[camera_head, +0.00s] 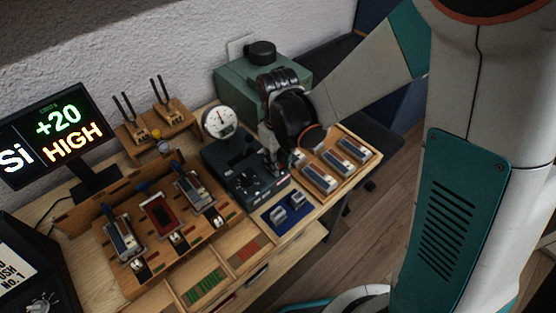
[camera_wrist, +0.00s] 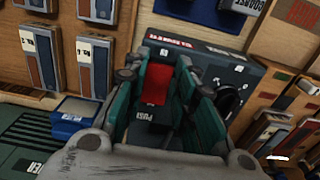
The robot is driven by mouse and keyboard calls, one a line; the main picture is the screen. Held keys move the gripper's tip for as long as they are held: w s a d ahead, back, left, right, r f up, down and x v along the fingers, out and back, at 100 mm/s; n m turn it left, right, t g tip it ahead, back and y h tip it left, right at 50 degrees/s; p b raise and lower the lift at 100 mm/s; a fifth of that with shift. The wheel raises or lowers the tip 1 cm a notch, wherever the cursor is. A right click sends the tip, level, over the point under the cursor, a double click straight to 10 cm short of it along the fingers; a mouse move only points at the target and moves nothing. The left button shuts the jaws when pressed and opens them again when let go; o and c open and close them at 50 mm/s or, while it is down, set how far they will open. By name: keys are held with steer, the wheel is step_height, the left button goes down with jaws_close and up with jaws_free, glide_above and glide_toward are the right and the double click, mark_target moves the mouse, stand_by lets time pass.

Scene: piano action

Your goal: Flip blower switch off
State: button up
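A dark control box (camera_head: 238,172) stands on the wooden bench, below and right of the round white gauge. In the wrist view the box (camera_wrist: 208,66) shows a red switch (camera_wrist: 157,84) and a black round knob (camera_wrist: 228,97). My gripper (camera_head: 275,158) is over the right part of the box. In the wrist view its two teal fingers (camera_wrist: 163,64) stand apart, one on each side of the red switch, with nothing clasped. I cannot tell whether the fingertips touch the box. The head view hides the switch behind my gripper.
A green machine (camera_head: 235,87) stands behind my gripper. A wooden tray of labelled blocks (camera_head: 318,177) lies close at right, and a blue tray (camera_head: 275,222) lies in front. A wooden rack (camera_head: 160,245) and a monitor (camera_head: 50,130) stand at left.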

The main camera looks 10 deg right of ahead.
steer(key=shift+w+a+g+h+b, duration=0.2)
steer(key=shift+w+g+h+b, duration=0.1)
steer(key=shift+g+h, duration=0.4)
steer(key=shift+r+g, duration=0.15)
steer(key=shift+g, duration=0.35)
steer(key=o, duration=1.1)
steer(key=shift+c, duration=0.2)
steer(key=shift+w+r, duration=0.1)
steer(key=v, duration=1.2)
steer(key=shift+a, duration=0.15)
